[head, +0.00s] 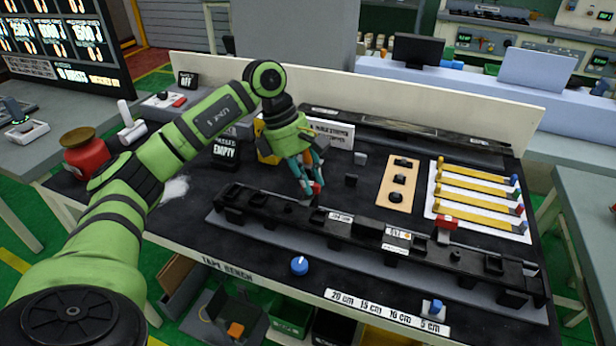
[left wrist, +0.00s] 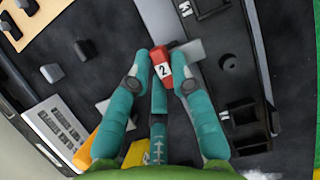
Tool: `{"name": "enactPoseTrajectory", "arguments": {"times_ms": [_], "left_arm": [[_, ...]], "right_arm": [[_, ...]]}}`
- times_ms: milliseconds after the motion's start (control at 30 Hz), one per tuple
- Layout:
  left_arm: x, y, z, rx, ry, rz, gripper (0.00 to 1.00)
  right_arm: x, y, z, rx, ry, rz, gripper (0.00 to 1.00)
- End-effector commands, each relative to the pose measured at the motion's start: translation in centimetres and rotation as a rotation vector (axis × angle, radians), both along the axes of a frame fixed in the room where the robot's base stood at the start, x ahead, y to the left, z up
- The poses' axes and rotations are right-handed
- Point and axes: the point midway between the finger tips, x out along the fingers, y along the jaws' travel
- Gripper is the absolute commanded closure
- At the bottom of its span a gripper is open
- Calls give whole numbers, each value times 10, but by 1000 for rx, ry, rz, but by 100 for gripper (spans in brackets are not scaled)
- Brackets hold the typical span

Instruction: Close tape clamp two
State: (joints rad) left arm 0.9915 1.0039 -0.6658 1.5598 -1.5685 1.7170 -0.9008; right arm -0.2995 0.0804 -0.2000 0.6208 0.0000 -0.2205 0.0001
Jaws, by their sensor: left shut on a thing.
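My left gripper (head: 311,186) reaches down over the near black rail (head: 270,213) on the bench. Its teal fingers are shut on a small red handle (head: 317,188), the handle of tape clamp two. In the left wrist view the red handle (left wrist: 163,62) carries a white label with a 2 and lies between the fingertips of the left gripper (left wrist: 162,78). A grey metal piece shows beside the handle, partly covered by the fingers. Whether the clamp is pressed fully down cannot be told. My right gripper is not in view.
Another red-topped clamp (head: 445,223) stands farther right on the rail. A blue knob (head: 299,265) is at the bench's front. Yellow strips lie on a white board (head: 484,228) at the right, beside a wooden plate (head: 389,194) with black knobs. A red jar (head: 86,157) stands at the left.

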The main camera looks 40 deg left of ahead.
Motion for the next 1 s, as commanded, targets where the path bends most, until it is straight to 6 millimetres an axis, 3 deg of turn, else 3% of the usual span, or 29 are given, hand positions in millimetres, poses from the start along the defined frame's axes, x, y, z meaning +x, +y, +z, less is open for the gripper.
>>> {"name": "enactPoseTrajectory", "arguments": {"times_ms": [400, 433, 500, 833, 1000], "left_arm": [[1, -1, 1, -1, -6, -11, 100], [1, -1, 1, -1, -6, -11, 74], [1, -1, 1, -1, -5, -11, 54], [0, 0, 1, -1, -2, -9, 54], [-1, 7, 18, -1, -5, -7, 54]], "right_arm": [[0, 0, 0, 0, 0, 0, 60], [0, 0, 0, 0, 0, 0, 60], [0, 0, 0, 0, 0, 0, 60], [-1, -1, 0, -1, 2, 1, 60], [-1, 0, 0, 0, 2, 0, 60]]}}
